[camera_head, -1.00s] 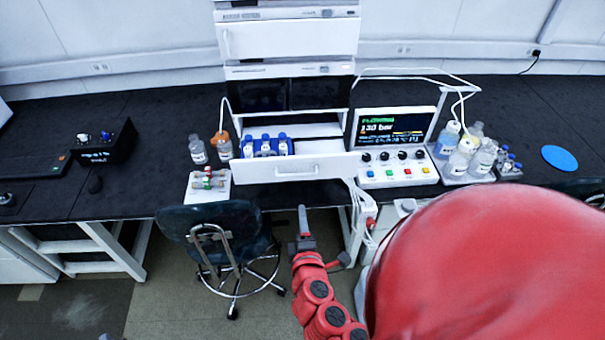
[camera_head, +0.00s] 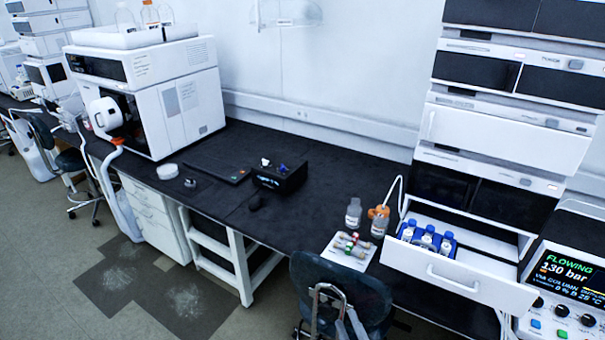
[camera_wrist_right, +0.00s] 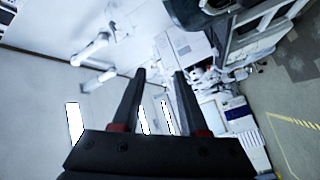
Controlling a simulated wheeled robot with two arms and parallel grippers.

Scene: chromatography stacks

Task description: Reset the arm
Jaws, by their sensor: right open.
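My right gripper (camera_wrist_right: 160,73) shows in the right wrist view. Its two dark fingers stand apart with nothing between them, and red shows at their bases. It points across open room, with blurred white equipment (camera_wrist_right: 185,45) beyond the fingertips. I cannot make out my right arm or gripper in the head view. My left arm and gripper show in neither view.
A black bench (camera_head: 300,190) runs along the wall. An open white drawer (camera_head: 440,277) holds blue-capped bottles (camera_head: 427,239) at the right. A dark chair (camera_head: 340,285) stands before the bench. Floor (camera_head: 60,270) is clear at lower left.

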